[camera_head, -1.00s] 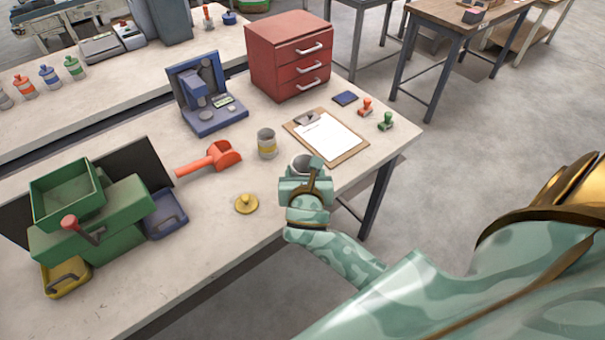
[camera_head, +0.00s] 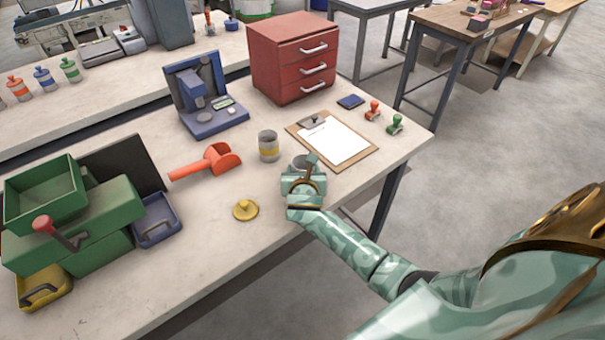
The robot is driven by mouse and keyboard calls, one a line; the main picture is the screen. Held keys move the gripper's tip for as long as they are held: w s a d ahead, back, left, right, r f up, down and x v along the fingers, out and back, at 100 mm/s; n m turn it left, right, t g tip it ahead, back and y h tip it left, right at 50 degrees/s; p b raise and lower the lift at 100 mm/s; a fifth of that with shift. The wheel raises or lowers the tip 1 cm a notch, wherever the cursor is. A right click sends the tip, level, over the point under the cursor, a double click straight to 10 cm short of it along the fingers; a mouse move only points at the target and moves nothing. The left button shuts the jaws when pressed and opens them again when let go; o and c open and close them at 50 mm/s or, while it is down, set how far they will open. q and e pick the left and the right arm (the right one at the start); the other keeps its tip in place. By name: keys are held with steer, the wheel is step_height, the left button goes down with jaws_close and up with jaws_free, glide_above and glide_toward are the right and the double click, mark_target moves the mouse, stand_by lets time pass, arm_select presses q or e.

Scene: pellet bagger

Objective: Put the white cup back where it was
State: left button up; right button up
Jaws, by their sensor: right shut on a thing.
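A white cup (camera_head: 301,161) shows only as a pale rim and a bit of its side behind my right gripper (camera_head: 304,172), near the table's front edge. My right gripper is shut on it; the fingers and hand hide most of the cup. I cannot tell whether its base touches the table. My left gripper is not in view.
A clipboard (camera_head: 345,150) lies just behind and right of the gripper. A yellow knobbed lid (camera_head: 245,210) lies to its front left, a red scoop (camera_head: 210,162) further left.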

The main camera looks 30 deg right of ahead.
steer(key=shift+r, duration=0.1)
steer(key=o, duration=1)
steer(key=shift+s+a+r, duration=0.15)
steer(key=shift+s+a, duration=0.05)
steer(key=shift+s, duration=0.05)
steer(key=p+v, duration=0.3)
steer(key=v, duration=0.7)
steer(key=shift+s+p, duration=0.15)
steer(key=shift+p, duration=0.2)
steer(key=shift+s+a+r, duration=0.2)
steer(key=shift+s+a, duration=0.1)
steer(key=shift+s, duration=0.15)
